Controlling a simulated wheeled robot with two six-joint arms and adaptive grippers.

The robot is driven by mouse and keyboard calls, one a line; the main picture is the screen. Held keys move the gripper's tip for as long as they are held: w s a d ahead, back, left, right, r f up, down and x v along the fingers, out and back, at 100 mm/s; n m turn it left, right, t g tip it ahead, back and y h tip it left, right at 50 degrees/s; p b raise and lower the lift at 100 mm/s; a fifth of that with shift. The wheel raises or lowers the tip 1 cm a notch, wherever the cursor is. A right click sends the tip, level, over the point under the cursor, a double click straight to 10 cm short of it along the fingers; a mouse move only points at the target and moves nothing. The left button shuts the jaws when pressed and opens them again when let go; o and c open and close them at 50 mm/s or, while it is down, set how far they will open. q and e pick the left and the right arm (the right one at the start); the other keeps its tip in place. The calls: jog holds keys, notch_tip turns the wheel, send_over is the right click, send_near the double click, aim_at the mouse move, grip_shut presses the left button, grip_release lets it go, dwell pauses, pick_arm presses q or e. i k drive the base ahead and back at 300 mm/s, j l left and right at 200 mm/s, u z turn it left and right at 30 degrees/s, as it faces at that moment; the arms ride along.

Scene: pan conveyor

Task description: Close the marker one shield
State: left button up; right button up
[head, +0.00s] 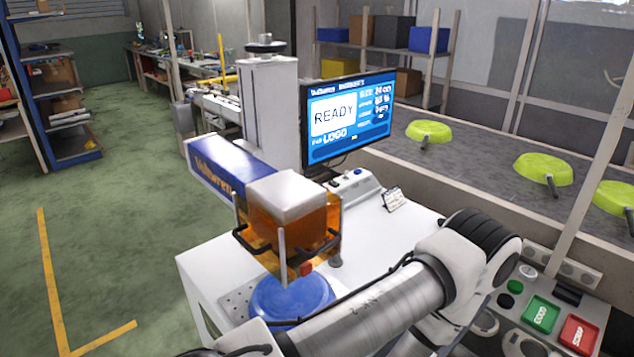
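My arm link crosses the lower front of the view and hides the pan's near edge. Neither of my grippers is in view.
A monitor (350,118) reading READY stands behind the marker. A white worktop (205,285) carries a small control box (352,188). Green pans (543,169) lie on the conveyor (470,150) at right. A panel with green GOOD (540,313) and red SCRAP (578,334) buttons is lower right.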

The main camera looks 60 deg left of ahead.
aim_at(255, 239)
jog(key=u, duration=0.9)
